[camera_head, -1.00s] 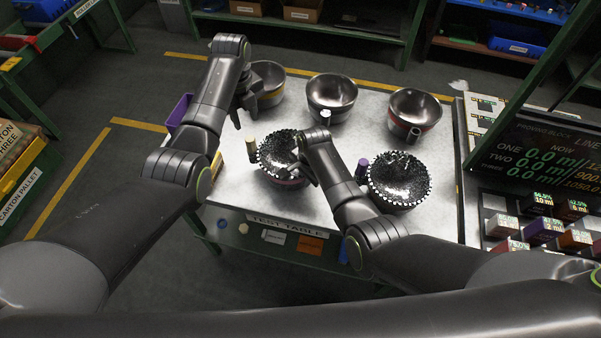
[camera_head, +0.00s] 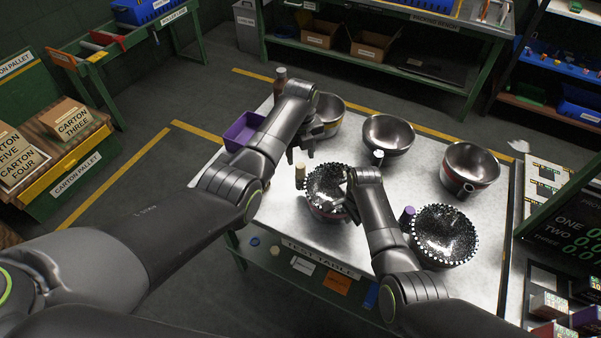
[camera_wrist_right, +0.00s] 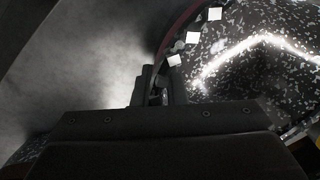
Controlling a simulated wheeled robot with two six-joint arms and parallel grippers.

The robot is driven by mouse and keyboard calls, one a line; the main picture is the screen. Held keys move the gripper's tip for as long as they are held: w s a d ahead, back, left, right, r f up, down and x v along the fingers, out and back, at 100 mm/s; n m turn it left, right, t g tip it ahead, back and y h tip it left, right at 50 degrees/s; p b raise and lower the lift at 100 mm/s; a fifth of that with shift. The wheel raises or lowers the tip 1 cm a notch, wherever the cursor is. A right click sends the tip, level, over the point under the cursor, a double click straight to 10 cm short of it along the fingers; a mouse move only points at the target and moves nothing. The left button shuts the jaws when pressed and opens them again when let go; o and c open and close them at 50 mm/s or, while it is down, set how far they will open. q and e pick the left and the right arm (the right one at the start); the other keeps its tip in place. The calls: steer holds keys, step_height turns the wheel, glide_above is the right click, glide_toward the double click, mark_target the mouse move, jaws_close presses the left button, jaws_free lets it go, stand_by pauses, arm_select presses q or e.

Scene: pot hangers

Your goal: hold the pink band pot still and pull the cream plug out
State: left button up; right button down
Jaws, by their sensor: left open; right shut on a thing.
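The pink band pot (camera_head: 322,212) stands at the front left of the test table, with a dark speckled inside and a white-studded rim. It also shows in the right wrist view (camera_wrist_right: 250,60). The cream plug (camera_head: 300,171) stands upright at the pot's left side. My left gripper (camera_head: 301,154) is open just behind and above the plug, apart from it as far as I can tell. My right gripper (camera_head: 349,188) is shut on the pot's right rim; the wrist view shows its fingers (camera_wrist_right: 160,92) at the rim. The exact contact is dark.
A second speckled pot (camera_head: 444,236) with a purple plug (camera_head: 407,214) stands to the right. Three metal bowls, one at the middle back (camera_head: 388,133), line the rear. A purple bin (camera_head: 240,131) is at the table's left. Bare tabletop (camera_head: 275,205) lies left of the pot.

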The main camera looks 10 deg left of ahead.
mark_target(301, 165)
arm_select(q)
steer(key=shift+f, duration=3.2)
steer(key=shift+s+a+f, duration=0.1)
steer(key=shift+c, duration=0.2)
steer(key=shift+s, duration=0.1)
jaws_close()
steer(key=shift+w+r, duration=0.2)
steer(key=shift+r, duration=0.65)
steer(key=shift+r, duration=2.7)
